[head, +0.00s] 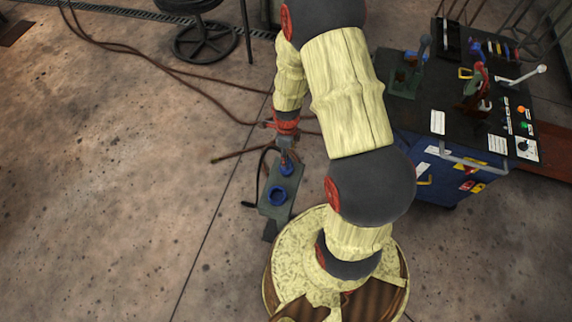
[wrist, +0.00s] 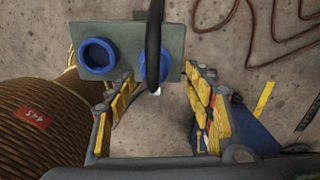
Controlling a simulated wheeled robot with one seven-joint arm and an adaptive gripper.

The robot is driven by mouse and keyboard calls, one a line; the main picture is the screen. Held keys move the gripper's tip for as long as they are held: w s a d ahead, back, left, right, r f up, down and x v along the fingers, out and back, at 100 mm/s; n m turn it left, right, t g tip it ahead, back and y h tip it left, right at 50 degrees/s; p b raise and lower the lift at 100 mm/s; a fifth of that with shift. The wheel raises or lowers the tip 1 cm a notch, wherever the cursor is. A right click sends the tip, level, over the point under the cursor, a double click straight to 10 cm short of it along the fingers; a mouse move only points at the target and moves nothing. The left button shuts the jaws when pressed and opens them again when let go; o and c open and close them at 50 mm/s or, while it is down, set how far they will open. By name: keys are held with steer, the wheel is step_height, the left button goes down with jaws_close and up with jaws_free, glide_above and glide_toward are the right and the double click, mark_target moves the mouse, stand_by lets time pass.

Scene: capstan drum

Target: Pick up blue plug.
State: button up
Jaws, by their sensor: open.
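A grey-green box (head: 273,211) stands on the floor below my arm. On it are an open blue round socket (head: 277,195) and the blue plug (head: 286,169), seated at the box's far end. In the wrist view the plug (wrist: 140,67) is partly hidden behind a dark upright cable or stem, and the socket (wrist: 97,56) is to its left. My gripper (head: 287,148) is above the plug. In the wrist view its open fingers (wrist: 160,76) stand to either side of the plug, with nothing visibly held. I cannot tell whether they touch it.
A dark control console (head: 440,120) with several levers stands at the right. A black cable (head: 259,178) loops beside the box. A wound drum (wrist: 40,120) fills the wrist view's lower left. Brown cables (head: 180,70) lie on the floor.

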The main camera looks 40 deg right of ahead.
mark_target(287, 172)
steer(key=f, duration=0.6)
steer(key=shift+s+a+f+b, duration=0.2)
steer(key=shift+s+a+b, duration=0.05)
steer(key=shift+a+b, duration=0.05)
steer(key=shift+c, duration=0.9)
steer(key=shift+r, duration=0.1)
steer(key=c, duration=1.1)
jaws_close()
